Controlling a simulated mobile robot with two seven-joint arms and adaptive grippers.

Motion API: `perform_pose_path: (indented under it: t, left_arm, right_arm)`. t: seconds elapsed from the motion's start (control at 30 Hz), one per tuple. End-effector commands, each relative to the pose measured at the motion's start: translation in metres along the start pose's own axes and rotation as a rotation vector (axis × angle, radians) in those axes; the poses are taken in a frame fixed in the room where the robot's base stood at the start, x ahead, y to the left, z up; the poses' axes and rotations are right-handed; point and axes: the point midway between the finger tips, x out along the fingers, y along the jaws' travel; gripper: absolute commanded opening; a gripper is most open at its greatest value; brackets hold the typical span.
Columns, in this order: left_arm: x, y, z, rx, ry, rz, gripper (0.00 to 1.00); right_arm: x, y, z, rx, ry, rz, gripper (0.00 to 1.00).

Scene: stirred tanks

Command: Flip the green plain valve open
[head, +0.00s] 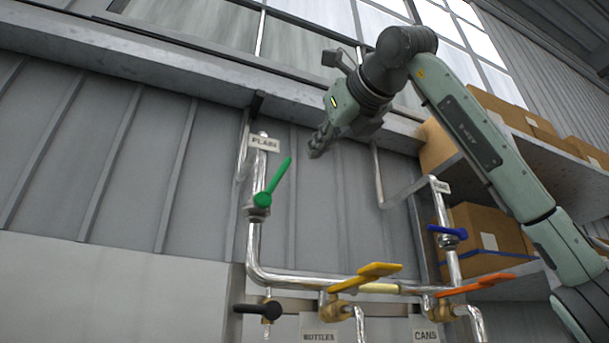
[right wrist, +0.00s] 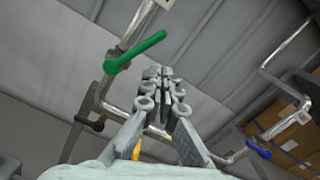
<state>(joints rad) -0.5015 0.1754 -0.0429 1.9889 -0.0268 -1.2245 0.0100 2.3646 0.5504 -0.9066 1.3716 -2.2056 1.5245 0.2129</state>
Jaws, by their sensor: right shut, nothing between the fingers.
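The green plain valve (head: 273,184) sits on the upright pipe at the left, below the PLAIN label (head: 263,143). Its lever slants up and to the right, at an angle to the pipe. In the right wrist view the green lever (right wrist: 138,50) lies at the upper left, just beyond and left of the fingertips. My right gripper (head: 317,150) is shut and empty. It is to the right of the lever's tip in the head view, with a visible gap. It also shows in the right wrist view (right wrist: 158,72). My left gripper is not in view.
A blue lever (head: 448,233) is on the right pipe. Yellow (head: 366,276), orange (head: 478,286) and black (head: 260,310) levers are on the lower pipes. Shelves with cardboard boxes (head: 480,232) stand at the right. A wall ledge (head: 180,75) runs above the PLAIN label.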

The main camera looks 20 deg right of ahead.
Motion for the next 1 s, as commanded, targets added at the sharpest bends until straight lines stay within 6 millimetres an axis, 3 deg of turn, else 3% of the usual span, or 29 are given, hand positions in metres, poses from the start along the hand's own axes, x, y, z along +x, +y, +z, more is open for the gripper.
perform_pose_path:
  t: [0.1,0.27,1.0]
  left_arm:
    - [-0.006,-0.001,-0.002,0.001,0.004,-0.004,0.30]
    - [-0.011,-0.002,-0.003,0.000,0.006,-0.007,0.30]
    - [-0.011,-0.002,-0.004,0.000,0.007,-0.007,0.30]
  right_arm:
    - [-0.018,-0.002,0.000,0.002,-0.003,-0.002,0.00]
    - [-0.029,-0.002,0.001,0.002,-0.002,0.000,0.00]
    - [-0.030,-0.002,0.002,0.001,-0.003,-0.001,0.00]
